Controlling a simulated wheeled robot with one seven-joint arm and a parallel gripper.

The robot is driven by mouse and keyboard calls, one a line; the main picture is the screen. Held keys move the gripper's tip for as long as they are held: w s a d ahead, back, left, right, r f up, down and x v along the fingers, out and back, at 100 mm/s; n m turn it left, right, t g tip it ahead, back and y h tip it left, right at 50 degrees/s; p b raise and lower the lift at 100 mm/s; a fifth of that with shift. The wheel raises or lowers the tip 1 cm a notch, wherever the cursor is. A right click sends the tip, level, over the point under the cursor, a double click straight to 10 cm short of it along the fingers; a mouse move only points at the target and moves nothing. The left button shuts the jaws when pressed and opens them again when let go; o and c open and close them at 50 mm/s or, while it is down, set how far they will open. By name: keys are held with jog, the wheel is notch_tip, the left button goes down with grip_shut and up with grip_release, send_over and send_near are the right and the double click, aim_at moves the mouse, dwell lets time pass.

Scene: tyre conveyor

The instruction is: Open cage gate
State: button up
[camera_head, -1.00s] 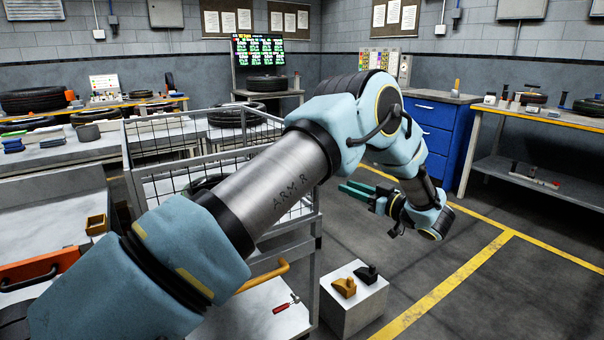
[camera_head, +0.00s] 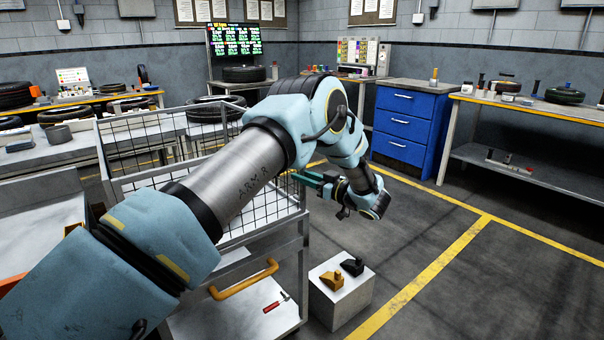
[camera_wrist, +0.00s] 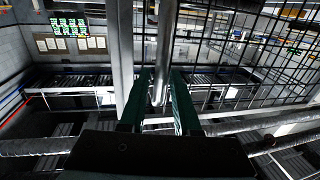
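The cage (camera_head: 103,165) is a grey metal cart with wire mesh panels at the left of the head view. My gripper (camera_head: 308,178) has green fingers that point left at the cage's upper right corner. In the wrist view my gripper (camera_wrist: 162,76) is open, its two fingers apart. A round upright metal bar (camera_wrist: 165,40) shows between and beyond the fingertips; I cannot tell whether they touch it. Wire mesh (camera_wrist: 250,50) spreads to the right of that bar. My arm hides part of the cage, and I cannot make out a latch.
A white block (camera_head: 340,302) with an orange and a black piece stands beside the cage. A blue drawer cabinet (camera_head: 402,125) stands behind. The floor at the right is clear.

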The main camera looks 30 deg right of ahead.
jog(key=shift+w+a, duration=0.1)
jog(key=shift+w, duration=0.2)
grip_shut()
dwell(1.3)
